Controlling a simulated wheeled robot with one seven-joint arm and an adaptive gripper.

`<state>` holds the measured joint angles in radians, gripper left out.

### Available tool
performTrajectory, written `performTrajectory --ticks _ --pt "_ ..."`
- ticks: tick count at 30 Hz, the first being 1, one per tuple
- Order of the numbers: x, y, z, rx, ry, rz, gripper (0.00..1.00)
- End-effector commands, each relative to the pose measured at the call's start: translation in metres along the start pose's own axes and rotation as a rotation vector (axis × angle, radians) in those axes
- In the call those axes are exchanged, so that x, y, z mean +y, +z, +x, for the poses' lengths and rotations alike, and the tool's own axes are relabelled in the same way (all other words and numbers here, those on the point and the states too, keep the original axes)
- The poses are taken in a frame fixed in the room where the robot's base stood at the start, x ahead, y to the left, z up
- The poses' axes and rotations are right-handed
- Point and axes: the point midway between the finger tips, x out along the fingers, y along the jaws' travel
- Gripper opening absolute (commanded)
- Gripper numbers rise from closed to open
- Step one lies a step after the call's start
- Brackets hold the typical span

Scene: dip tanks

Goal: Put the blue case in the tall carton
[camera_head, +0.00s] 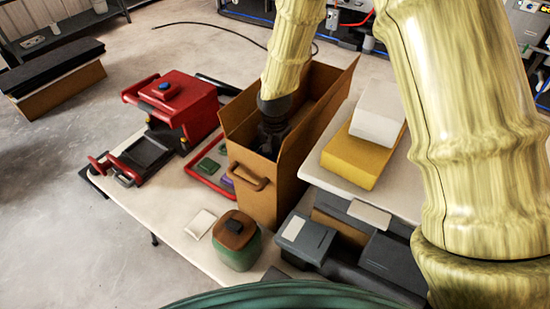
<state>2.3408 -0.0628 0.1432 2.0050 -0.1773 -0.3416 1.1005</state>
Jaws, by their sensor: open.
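The tall carton (283,194) is an open brown box with raised flaps and a handle on its front, standing upright on the white table. My gripper (269,150) is dark and reaches down into the carton's open top. It is open, and its fingertips are partly lost in the shade inside. No blue case can be made out. The carton's floor and much of its inside are hidden by its walls and my arm.
A red machine (179,100) and a red tray (207,180) stand left of the carton. A green jar (236,255) with a brown lid and a small white box (200,223) are in front. A yellow box (350,158) under a white box (379,112) is at the right, above grey boxes (305,239).

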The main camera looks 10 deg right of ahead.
Motion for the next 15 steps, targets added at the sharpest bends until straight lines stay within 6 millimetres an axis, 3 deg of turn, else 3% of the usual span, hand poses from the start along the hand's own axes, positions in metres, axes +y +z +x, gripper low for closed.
performTrajectory --ticks 7,15 --pt "-0.001 0.0 -0.007 0.001 -0.001 0.0 0.96" --pt "-0.001 -0.001 -0.035 0.002 -0.003 0.0 0.96"
